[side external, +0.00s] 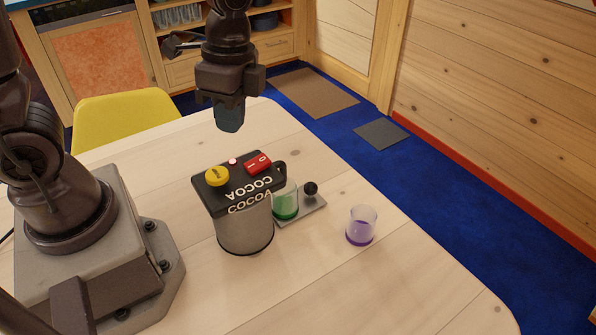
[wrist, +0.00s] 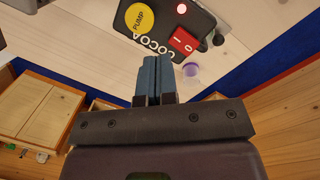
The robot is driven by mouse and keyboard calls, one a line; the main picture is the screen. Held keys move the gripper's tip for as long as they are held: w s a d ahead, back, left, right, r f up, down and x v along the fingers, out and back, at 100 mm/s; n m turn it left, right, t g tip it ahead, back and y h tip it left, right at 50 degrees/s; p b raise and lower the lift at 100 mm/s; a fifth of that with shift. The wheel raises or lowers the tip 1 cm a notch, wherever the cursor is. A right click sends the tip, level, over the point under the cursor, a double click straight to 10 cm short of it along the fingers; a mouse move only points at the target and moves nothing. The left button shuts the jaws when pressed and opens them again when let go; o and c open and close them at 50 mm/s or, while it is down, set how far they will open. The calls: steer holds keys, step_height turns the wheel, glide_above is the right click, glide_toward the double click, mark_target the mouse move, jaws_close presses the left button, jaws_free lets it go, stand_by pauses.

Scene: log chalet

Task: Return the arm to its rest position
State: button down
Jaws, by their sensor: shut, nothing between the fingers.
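My gripper (side external: 229,118) hangs in the air above the table, behind the cocoa machine in the side view. Its blue fingers are together and hold nothing; they also show shut in the wrist view (wrist: 154,80). The cocoa machine (side external: 245,232) stands on the table, with a dark top marked COCOA, a yellow pump button (side external: 217,176), a red switch (side external: 258,163) and a small lit light. The gripper does not touch it. The machine's top also shows in the wrist view (wrist: 168,22).
A green-bottomed glass (side external: 286,203) stands on a small grey tray (side external: 309,207) with a dark knob. A glass with purple contents (side external: 361,226) stands to its right. A yellow chair (side external: 118,115) is at the table's far edge. The table's (side external: 400,285) front right is clear.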

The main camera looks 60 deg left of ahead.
steer(key=s+a+r+n+t, duration=0.2)
steer(key=s+r+n+t, duration=0.4)
steer(key=r+n, duration=0.3)
steer(key=shift+r+n+t, duration=0.4)
steer(key=shift+r+t, duration=0.1)
steer(key=shift+r, duration=0.55)
